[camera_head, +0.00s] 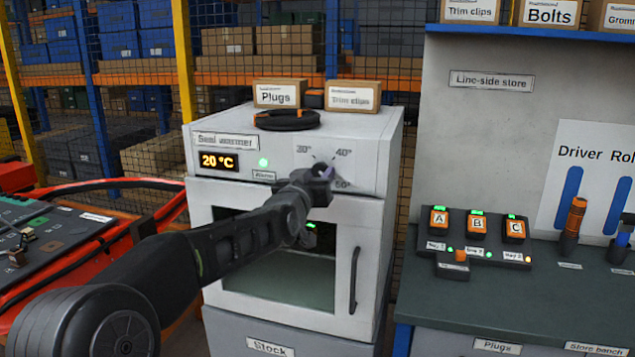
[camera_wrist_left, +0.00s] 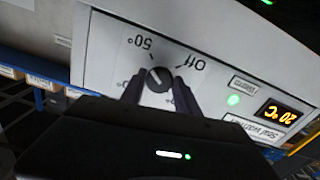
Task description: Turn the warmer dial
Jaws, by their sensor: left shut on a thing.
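The seal warmer (camera_head: 230,187) is a white cabinet with a glazed door, a display (camera_head: 218,161) reading 20 °C and a lit green lamp. Its dial sits on the upper front panel, mostly hidden behind my left gripper (camera_head: 318,178) in the head view. In the left wrist view the dark round dial (camera_wrist_left: 158,78) shows upside down, with "Off" and "50°" marks near it. My left gripper's fingers (camera_wrist_left: 158,95) are on either side of the dial, shut on it. My right gripper is not in view.
The warmer's door handle (camera_head: 354,281) is below the dial. Boxes and a black coil (camera_head: 287,119) lie on the warmer's top. A bench (camera_head: 450,301) with a charger and drivers stands at the right. A red-framed cart (camera_head: 120,250) is at the left.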

